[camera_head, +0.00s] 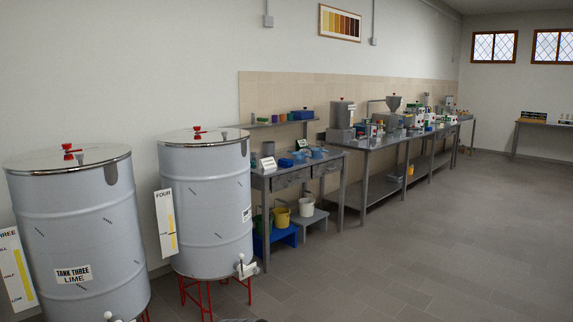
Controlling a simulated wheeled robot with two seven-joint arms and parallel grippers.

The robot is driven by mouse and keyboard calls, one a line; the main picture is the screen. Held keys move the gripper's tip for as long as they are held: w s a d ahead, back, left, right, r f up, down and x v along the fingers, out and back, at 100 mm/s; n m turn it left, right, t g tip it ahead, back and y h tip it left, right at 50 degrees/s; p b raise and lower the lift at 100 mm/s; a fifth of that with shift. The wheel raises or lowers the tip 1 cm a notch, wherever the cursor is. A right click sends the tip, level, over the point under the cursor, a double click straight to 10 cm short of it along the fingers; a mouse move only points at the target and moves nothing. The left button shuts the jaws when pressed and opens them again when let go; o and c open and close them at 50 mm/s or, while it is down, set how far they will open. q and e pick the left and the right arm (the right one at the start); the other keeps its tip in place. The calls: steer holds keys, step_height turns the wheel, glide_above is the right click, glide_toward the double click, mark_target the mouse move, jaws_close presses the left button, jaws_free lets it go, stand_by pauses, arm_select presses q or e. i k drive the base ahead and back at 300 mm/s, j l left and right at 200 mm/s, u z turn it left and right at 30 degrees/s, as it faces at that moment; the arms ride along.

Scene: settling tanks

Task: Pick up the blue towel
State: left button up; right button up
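I cannot make out a blue towel for certain. Several small blue items lie on the near grey bench (338,166), among them a dark blue one (285,162) at its front left. They are too small for me to tell whether any is cloth. A blue box-like thing (303,115) sits on the wall shelf above this bench. Neither of my grippers is in view.
Two large metal tanks, one labelled tank three (75,225) and another marked four (208,205), stand at the left. A yellow bucket (282,218) and a white bucket (306,207) are under the near bench. Equipment-laden benches continue behind. The tiled floor (430,230) at right is clear.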

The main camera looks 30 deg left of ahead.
mark_target(284, 161)
steer(key=i+j+u, duration=0.2)
steer(key=i, duration=0.15)
steer(key=i+u, duration=0.2)
steer(key=i, duration=0.15)
steer(key=i+u, duration=0.2)
steer(key=i, duration=2.75)
steer(key=i+u, duration=0.1)
steer(key=i, duration=0.45)
steer(key=i+l+u, duration=0.15)
steer(key=i, duration=0.35)
steer(key=i+u, duration=0.1)
steer(key=i, duration=0.45)
steer(key=i+l+u, duration=0.1)
steer(key=i+l, duration=0.15)
steer(key=i, duration=0.25)
steer(key=i+l+u, duration=0.15)
steer(key=i, duration=0.35)
steer(key=i+l+u, duration=0.1)
steer(key=i+l, duration=0.2)
steer(key=i, duration=0.2)
